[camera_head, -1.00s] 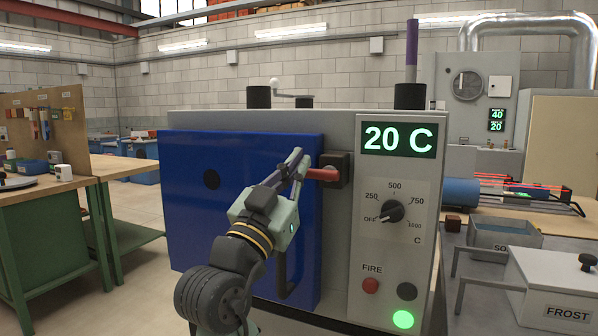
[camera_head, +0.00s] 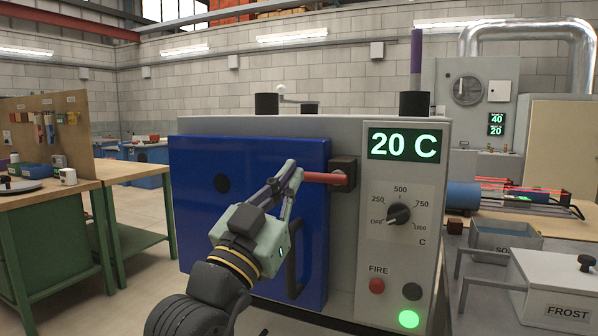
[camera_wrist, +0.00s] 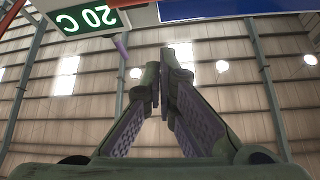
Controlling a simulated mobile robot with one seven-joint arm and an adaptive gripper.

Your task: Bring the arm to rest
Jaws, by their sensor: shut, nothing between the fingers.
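My gripper (camera_head: 286,178) is in front of the blue oven door (camera_head: 195,220) in the head view, beside the left end of the red latch handle (camera_head: 325,178). Its fingers are shut together and empty. In the wrist view the fingertips (camera_wrist: 163,62) meet at the middle, with nothing between them. In the head view I cannot tell whether the fingers touch the handle. The arm reaches up from the bottom of the picture, across the lower part of the door.
The oven's control panel (camera_head: 384,262) reads 20 C, with a dial (camera_head: 398,214) and a lit green lamp (camera_head: 409,319). Metal bins (camera_head: 505,236) and a FROST box (camera_head: 560,290) stand at right. A green workbench (camera_head: 60,235) stands at left, with open floor between.

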